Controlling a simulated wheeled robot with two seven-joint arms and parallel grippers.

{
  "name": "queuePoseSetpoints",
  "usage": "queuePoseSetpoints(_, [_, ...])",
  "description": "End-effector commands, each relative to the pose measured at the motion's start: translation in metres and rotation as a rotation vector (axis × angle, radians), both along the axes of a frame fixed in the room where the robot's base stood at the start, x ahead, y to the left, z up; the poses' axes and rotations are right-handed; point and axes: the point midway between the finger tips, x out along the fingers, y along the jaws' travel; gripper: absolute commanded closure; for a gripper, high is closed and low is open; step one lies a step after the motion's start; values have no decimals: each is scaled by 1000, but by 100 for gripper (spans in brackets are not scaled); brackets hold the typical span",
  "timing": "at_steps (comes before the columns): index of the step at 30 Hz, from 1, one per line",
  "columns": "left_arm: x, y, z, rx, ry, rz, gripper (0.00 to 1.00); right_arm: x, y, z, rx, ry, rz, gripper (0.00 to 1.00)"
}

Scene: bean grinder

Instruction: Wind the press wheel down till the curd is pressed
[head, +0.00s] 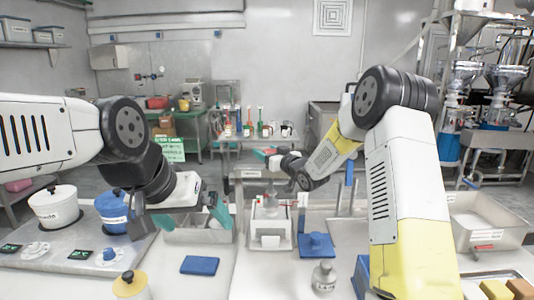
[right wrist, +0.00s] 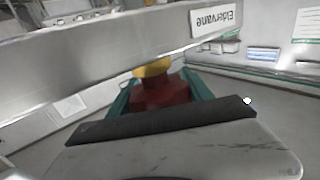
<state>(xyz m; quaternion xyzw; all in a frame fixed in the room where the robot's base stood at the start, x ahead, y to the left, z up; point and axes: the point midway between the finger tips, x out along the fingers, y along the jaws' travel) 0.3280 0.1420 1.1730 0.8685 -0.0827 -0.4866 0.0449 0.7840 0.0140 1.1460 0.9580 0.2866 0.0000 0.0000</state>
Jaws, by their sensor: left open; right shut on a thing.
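The press (head: 268,213) stands mid-table in the head view, with a metal crossbar on top. In the right wrist view the crossbar (right wrist: 110,65) carries an upside-down "Eldervane" label. My right gripper (head: 272,160) is at the top of the press. In the right wrist view its teal fingers are shut on a red handle (right wrist: 158,93) with a yellow end. The rest of the wheel is hidden or too small to make out. The curd cannot be clearly seen. My left gripper (head: 215,213) is open and empty, left of the press, over a metal tray (head: 190,237).
White and blue pots (head: 53,208) are at the left. A metal bin (head: 485,222) is at the right. Some bare tabletop shows in front.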

Motion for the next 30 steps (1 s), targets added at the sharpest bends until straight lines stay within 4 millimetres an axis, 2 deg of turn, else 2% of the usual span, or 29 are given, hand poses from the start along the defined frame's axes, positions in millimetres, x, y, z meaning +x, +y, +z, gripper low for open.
queuePoseSetpoints(18, [0,0,0,0,0,0,0,4,-10,-1,-4,0,-442,82])
queuePoseSetpoints(30, [0,0,0,0,0,0,0,4,-15,0,-1,0,-576,82])
